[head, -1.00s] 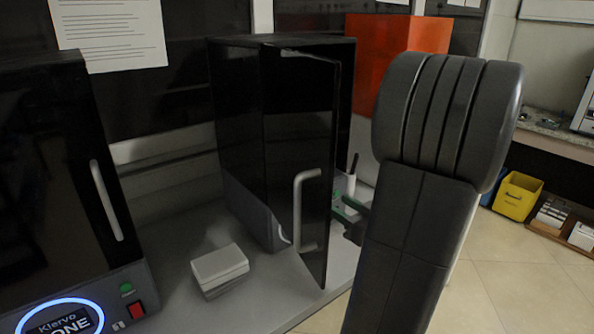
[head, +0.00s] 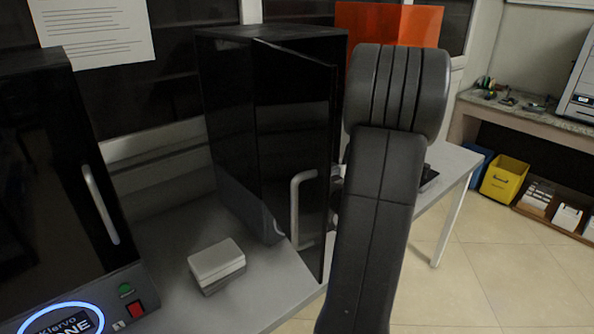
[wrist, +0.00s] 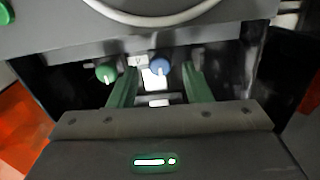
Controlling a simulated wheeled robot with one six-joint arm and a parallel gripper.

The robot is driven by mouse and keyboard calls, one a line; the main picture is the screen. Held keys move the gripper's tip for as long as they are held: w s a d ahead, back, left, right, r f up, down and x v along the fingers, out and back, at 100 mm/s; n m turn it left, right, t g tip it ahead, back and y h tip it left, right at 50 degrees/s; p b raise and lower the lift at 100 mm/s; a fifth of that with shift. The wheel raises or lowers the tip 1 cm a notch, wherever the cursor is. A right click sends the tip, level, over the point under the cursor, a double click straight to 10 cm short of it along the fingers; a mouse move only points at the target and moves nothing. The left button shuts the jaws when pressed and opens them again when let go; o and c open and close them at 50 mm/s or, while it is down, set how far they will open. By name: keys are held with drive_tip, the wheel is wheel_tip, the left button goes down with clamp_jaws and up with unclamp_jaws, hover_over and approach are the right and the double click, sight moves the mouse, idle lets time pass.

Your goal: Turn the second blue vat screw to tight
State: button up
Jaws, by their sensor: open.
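In the wrist view a blue knob-like screw (wrist: 161,68) with a pale pointer mark sits inside a dark machine. My gripper (wrist: 160,77) is open, with its green fingers apart on either side of the blue screw; I cannot tell whether they touch it. A green knob (wrist: 106,72) with a pale mark is left of the fingers. In the head view the black machine (head: 228,130) has its dark door (head: 300,140) ajar, with a pale handle (head: 296,210). My arm and the door hide my gripper and the screws there.
A white stacked block (head: 216,262) lies on the grey bench (head: 262,300) before the machine. A second machine (head: 60,180) with a lit blue ring stands at left. The tiled floor at right is open.

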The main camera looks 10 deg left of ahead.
drive_tip(key=shift+w+a, duration=0.45)
drive_tip(key=shift+a, duration=0.1)
drive_tip(key=c, duration=0.9)
drive_tip(key=shift+c, duration=0.2)
drive_tip(key=shift+f+b, duration=0.1)
drive_tip(key=shift+b, duration=0.3)
